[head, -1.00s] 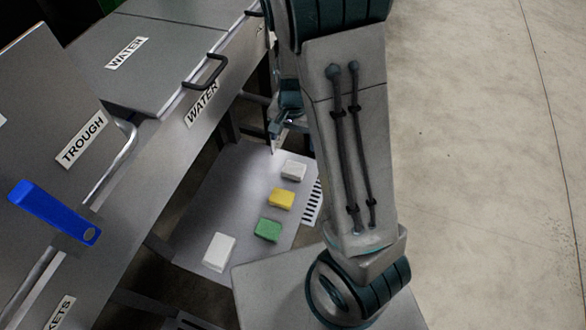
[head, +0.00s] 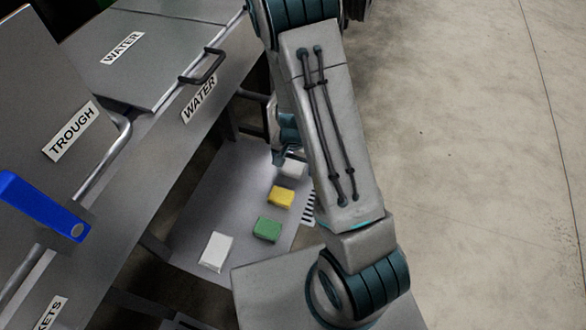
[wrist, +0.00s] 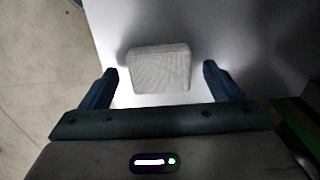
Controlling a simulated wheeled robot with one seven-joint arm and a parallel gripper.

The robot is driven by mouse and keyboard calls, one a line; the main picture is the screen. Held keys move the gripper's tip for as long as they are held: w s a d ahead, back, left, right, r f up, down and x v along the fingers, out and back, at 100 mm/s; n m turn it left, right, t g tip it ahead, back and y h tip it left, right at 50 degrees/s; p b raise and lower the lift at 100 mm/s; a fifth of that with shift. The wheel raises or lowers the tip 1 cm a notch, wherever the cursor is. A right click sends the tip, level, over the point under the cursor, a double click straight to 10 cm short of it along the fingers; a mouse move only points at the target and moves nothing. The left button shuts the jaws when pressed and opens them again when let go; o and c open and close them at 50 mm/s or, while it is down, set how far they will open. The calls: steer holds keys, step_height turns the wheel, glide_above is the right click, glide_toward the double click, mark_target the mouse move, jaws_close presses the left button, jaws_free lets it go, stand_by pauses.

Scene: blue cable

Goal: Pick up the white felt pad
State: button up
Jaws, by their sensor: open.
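A whitish pad with a woven-looking surface (wrist: 160,70) lies on the light board, between and slightly ahead of my open fingertips in the wrist view. It matches the white block (head: 293,169) at the far end of the row in the head view, partly covered by my arm. My gripper (wrist: 160,69) is open and empty above it, one finger to each side; no contact shows. In the head view my gripper (head: 277,157) is mostly hidden behind my arm. A second, larger white block (head: 216,252) lies at the near end of the row.
A yellow block (head: 281,196) and a green block (head: 267,229) lie between the two white ones on the board (head: 212,200). The metal cabinet (head: 150,130) with WATER and TROUGH labels and a black handle (head: 204,66) stands at left. Open floor is at right.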

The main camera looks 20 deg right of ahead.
steer(key=shift+f, duration=0.3)
steer(key=c, duration=1)
steer(key=shift+r, duration=0.2)
steer(key=shift+c, duration=0.2)
